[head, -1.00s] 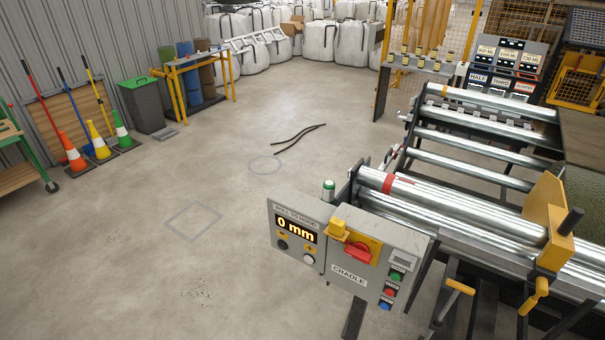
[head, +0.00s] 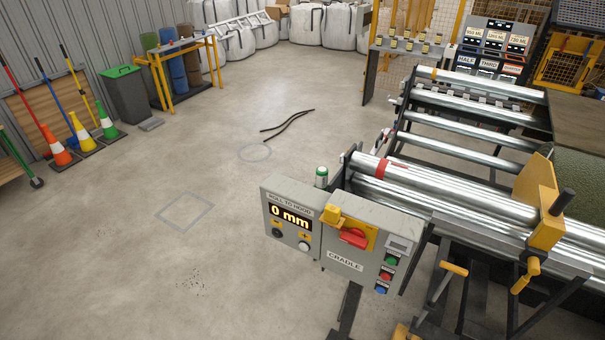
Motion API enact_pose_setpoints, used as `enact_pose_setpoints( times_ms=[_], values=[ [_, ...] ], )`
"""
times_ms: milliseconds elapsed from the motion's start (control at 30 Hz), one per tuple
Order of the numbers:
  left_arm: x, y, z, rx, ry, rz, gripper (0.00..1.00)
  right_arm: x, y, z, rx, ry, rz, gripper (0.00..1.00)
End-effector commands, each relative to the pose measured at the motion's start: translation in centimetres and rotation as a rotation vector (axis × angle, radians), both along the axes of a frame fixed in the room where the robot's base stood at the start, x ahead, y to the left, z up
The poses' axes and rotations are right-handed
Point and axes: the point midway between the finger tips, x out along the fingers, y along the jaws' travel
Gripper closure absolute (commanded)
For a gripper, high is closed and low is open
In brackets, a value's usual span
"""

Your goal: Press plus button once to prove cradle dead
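The grey control box (head: 290,215) stands at the left end of the roller cradle, labelled "ROLL TO HOOD". Its display (head: 290,217) reads 0 mm in lit yellow digits. Below it are a dark button (head: 277,233) on the left and a white button (head: 304,246), under a small yellow plus label, on the right. The adjoining box labelled CRADLE (head: 345,262) carries a red rotary switch (head: 353,237) on a yellow plate, with a yellow block (head: 331,214) beside it. Green, red and blue buttons (head: 386,275) run down its right side. Neither gripper is in view.
Metal rollers (head: 450,200) of the cradle fill the right side, with a yellow bracket (head: 540,205) on them. A green-topped can (head: 321,177) sits behind the control box. Dark strips (head: 288,124) lie on the floor.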

Motion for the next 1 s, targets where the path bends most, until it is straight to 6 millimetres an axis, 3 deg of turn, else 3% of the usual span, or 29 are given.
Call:
enact_pose_setpoints(
  times_ms=[67, 433, 1000],
  values=[
    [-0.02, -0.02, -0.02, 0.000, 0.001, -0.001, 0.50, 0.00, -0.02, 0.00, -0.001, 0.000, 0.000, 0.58],
    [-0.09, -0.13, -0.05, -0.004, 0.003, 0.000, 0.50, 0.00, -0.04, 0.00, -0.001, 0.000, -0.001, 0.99],
    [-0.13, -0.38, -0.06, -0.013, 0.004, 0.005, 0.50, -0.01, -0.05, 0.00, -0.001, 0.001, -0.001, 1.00]
  ],
)
